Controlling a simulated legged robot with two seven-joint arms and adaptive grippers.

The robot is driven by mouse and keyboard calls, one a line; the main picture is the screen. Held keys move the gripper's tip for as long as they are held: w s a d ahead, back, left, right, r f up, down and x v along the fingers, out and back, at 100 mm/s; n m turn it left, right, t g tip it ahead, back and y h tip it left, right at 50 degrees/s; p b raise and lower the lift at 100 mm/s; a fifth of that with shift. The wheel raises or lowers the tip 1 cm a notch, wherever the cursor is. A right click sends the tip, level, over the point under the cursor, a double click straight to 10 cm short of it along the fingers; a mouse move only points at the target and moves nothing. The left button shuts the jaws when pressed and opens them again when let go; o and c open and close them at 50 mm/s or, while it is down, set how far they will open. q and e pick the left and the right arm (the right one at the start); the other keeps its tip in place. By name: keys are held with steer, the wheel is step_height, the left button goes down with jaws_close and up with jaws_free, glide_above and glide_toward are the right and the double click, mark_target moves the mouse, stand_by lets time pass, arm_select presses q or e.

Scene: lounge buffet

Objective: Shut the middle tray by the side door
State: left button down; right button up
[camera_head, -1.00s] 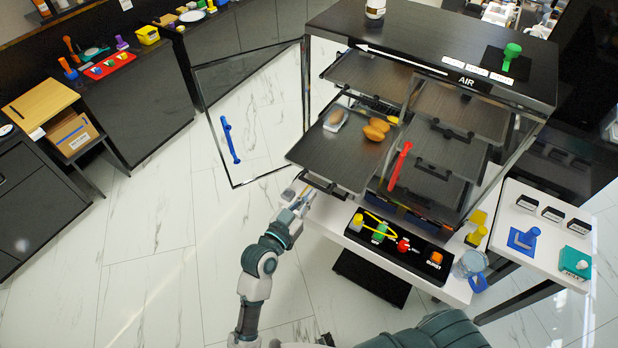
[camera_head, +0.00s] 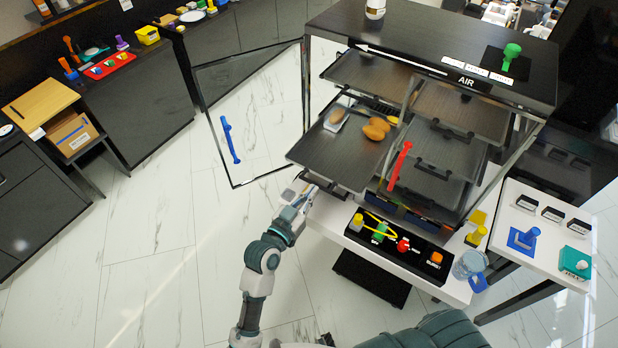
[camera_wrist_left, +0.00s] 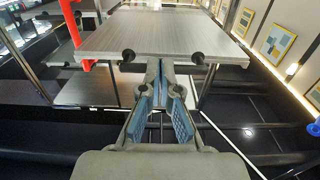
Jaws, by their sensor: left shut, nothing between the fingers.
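The middle tray (camera_head: 318,151) is a dark flat tray pulled out of the left side of the glass-fronted cabinet, with brown food pieces (camera_head: 376,128) on it. The side door (camera_head: 262,124) is a framed glass panel with a blue handle (camera_head: 230,139); it stands swung open to the left. My left gripper (camera_head: 304,192) is shut and empty at the tray's front edge, low by its handle. In the left wrist view the gripper (camera_wrist_left: 161,75) points at the tray's front (camera_wrist_left: 165,42), between the handle's two dark mounts. Contact cannot be told. My right gripper is not in view.
An upper tray (camera_head: 370,75) sits above the middle one. A red handle (camera_head: 399,166) is on the cabinet's front glass. A black panel with coloured knobs (camera_head: 397,243) lies on the white counter below. The tiled floor at the left is clear.

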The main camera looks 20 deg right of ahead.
arm_select(q)
steer(key=shift+w+d, duration=0.15)
steer(key=shift+d, duration=0.05)
steer(key=shift+w+d, duration=0.15)
steer(key=shift+d, duration=0.1)
